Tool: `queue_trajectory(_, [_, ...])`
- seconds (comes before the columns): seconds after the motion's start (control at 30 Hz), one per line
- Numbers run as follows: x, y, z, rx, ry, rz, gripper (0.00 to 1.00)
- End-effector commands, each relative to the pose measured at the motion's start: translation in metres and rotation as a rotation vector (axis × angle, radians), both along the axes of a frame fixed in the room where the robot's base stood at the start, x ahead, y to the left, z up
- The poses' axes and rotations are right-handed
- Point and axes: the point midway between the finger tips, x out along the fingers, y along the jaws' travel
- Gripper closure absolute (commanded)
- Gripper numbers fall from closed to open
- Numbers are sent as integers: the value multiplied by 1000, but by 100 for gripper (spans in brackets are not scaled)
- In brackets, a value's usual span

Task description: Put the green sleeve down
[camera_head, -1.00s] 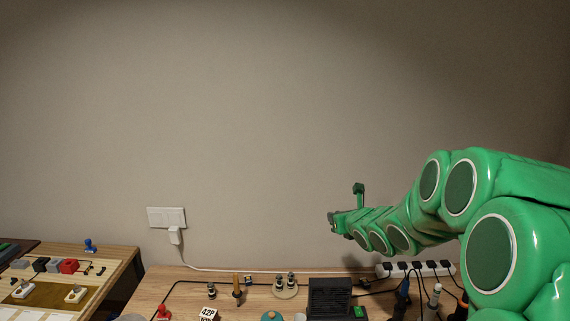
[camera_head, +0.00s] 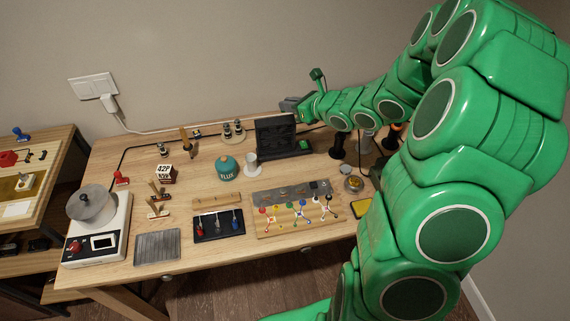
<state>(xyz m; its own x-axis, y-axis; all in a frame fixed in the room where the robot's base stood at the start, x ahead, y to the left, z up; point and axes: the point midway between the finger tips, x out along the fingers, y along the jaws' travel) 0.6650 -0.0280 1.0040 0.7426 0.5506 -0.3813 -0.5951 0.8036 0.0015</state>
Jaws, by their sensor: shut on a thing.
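My gripper (camera_head: 291,105) is at the end of my green arm, above the back of the wooden workbench, near the top of a black box-shaped device. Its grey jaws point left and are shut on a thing. That thing is too small and too hidden to make out, and I see no green sleeve clearly apart from my arm.
The black device (camera_head: 275,137) stands close below my gripper. A teal FLUX pot (camera_head: 227,168), a white cup (camera_head: 251,163) and a wooden board of coloured parts (camera_head: 262,226) are on the workbench (camera_head: 118,182). Bare wood shows at the left middle.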

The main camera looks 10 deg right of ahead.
Motion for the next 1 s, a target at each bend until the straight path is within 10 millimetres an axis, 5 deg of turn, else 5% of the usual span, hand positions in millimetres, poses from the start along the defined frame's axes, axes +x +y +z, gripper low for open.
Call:
queue_trajectory(0.4, [-96,5,-55,2,0,283,100])
queue_trajectory(0.7, [-169,19,-71,3,0,474,100])
queue_trajectory(1.0, [-192,25,-75,-1,-1,548,100])
